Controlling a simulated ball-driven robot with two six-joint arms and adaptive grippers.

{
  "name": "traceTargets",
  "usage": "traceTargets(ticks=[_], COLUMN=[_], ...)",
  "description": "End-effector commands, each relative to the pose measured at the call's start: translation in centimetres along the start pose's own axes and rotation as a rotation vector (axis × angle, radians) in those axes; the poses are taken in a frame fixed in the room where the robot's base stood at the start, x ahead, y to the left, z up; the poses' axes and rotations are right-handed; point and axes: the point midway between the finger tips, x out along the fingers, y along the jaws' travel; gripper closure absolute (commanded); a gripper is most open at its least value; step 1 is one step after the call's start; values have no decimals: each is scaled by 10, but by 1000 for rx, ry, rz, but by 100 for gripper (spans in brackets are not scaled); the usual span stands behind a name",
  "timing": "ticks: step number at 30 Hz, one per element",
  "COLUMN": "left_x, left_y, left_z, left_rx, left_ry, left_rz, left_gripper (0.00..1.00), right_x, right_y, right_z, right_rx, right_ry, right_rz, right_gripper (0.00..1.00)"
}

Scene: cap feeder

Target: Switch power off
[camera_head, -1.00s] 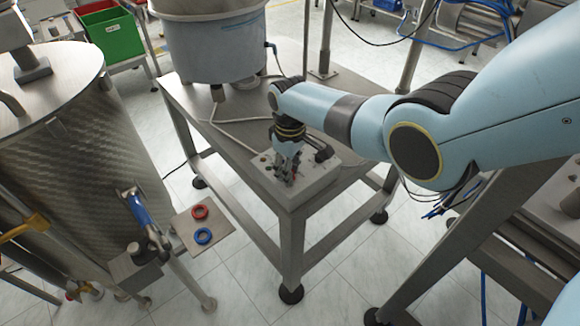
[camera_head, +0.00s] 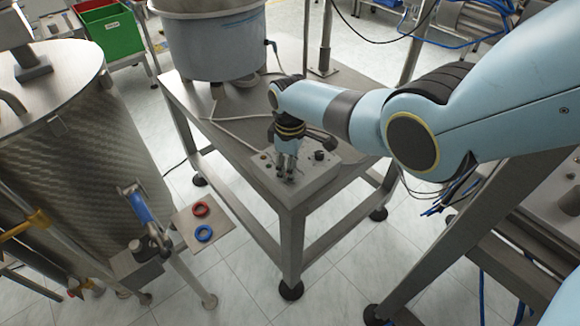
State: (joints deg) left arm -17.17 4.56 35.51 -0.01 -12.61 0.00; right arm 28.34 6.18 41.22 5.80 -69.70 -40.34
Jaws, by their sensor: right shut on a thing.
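A grey control box (camera_head: 318,180) sits on the near corner of a metal table. A black knob (camera_head: 319,155) shows on the right of its top, and small buttons show at its left edge. My right gripper (camera_head: 286,176) points down onto the middle of the box's top. Its fingers are close together on something small at the panel, which the fingers mostly hide. I cannot tell which switch position the panel is in. My left gripper is not in view.
A large bowl feeder (camera_head: 215,45) stands on the table (camera_head: 225,140) behind the box. A steel tank (camera_head: 75,150) fills the left. A small plate (camera_head: 187,236) holds a red ring (camera_head: 200,209) and a blue ring (camera_head: 204,233). A green bin (camera_head: 115,35) stands at the back left.

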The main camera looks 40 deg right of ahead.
Motion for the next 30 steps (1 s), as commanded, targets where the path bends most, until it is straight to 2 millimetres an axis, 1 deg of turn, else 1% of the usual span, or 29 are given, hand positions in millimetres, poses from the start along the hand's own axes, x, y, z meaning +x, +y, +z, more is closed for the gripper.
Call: traceTargets(ticks=[1,6,14,17,20,23,30], left_x=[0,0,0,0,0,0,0], left_y=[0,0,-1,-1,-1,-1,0], left_z=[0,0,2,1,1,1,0], left_rx=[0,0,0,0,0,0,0], left_ry=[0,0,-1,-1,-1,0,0], left_rz=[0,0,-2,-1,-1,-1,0], left_gripper=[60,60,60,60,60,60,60], right_x=[0,0,-1,-4,-14,-29,-81], right_y=[0,0,0,0,1,1,1], right_z=[-1,0,0,0,-1,0,-1], right_rx=[-1,0,0,0,1,1,0], right_ry=[2,1,0,1,3,3,3], right_rz=[1,0,0,1,2,3,4], right_gripper=[69,48,48,48,48,48,48])
